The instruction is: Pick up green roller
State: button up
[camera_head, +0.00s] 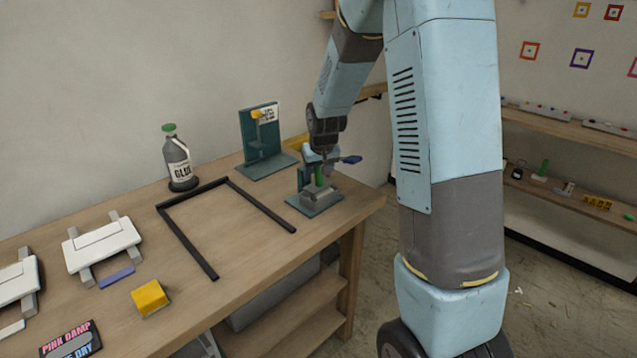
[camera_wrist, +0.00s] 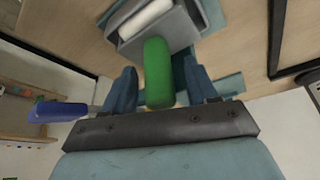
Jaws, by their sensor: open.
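The green roller (camera_wrist: 158,70) stands out from a grey holder (camera_wrist: 165,25) beside a white cylinder in the wrist view. In the head view the green roller (camera_head: 319,175) is at the holder on a teal base (camera_head: 325,203), near the table's right end. My gripper (camera_wrist: 160,84) is open, with one blue finger on each side of the roller. Gaps show between the fingers and the roller, so I see no grip on it. In the head view my gripper (camera_head: 318,160) is just above the holder and partly hides the roller's upper end.
A teal upright stand (camera_head: 262,135) is close behind, with a glue bottle (camera_head: 177,160) farther left. A black frame (camera_head: 183,236) lies on the table (camera_head: 235,262). A blue-handled item (camera_wrist: 60,111) is beside my left finger. A yellow block (camera_head: 150,297) is at the front left.

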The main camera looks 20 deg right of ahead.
jog(key=shift+w+f, duration=0.1)
jog(key=shift+f, duration=0.1)
jog(key=shift+c, duration=0.3)
grip_shut()
